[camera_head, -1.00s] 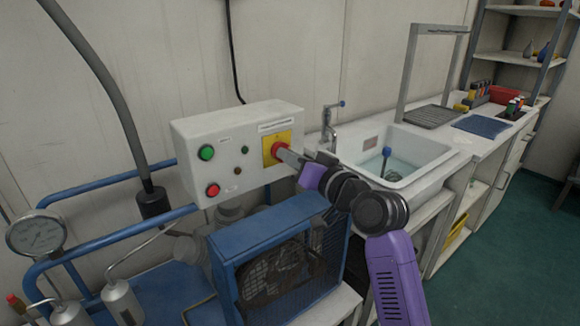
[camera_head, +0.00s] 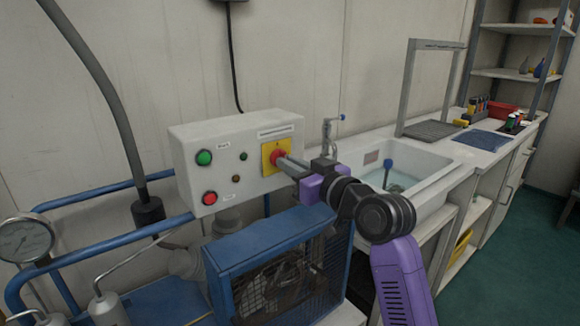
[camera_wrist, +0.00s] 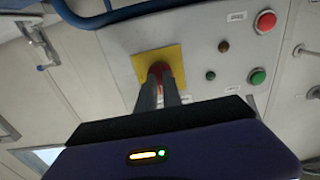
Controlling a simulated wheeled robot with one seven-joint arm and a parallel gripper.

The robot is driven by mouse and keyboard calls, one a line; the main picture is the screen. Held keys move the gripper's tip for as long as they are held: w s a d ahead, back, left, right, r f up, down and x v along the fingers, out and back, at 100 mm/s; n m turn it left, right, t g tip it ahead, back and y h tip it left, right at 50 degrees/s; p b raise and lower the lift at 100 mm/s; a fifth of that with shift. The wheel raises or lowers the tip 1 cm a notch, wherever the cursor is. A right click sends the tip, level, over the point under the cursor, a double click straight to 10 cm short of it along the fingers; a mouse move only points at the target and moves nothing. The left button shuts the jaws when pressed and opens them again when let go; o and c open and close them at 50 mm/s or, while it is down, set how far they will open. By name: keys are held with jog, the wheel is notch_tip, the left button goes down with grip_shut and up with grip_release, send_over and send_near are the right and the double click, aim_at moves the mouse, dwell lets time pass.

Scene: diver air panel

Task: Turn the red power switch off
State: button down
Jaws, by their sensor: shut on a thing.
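The red power switch (camera_head: 277,157) sits on a yellow square plate (camera_head: 270,166) at the right end of the white control box (camera_head: 225,135). My gripper (camera_head: 284,160) reaches it from the right, and its fingers are shut on the red switch. In the wrist view, the two fingers (camera_wrist: 160,82) lie over the red switch (camera_wrist: 161,69) in front of the yellow plate (camera_wrist: 145,64) and hide much of it. The switch's exact turn angle cannot be told.
The box also carries a green button (camera_head: 204,157), a red button (camera_head: 209,198) and small lamps. A blue-framed machine (camera_head: 270,262) stands just below my gripper. A sink (camera_head: 425,170) is to the right. A gauge (camera_head: 25,238) and blue pipes are at left.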

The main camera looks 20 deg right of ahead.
jog(key=shift+f, duration=0.1)
jog(key=c, duration=1.5)
grip_release()
jog(key=shift+s, duration=0.15)
jog(key=v, duration=0.7)
jog(key=shift+s, duration=0.25)
jog(key=shift+d, duration=0.1)
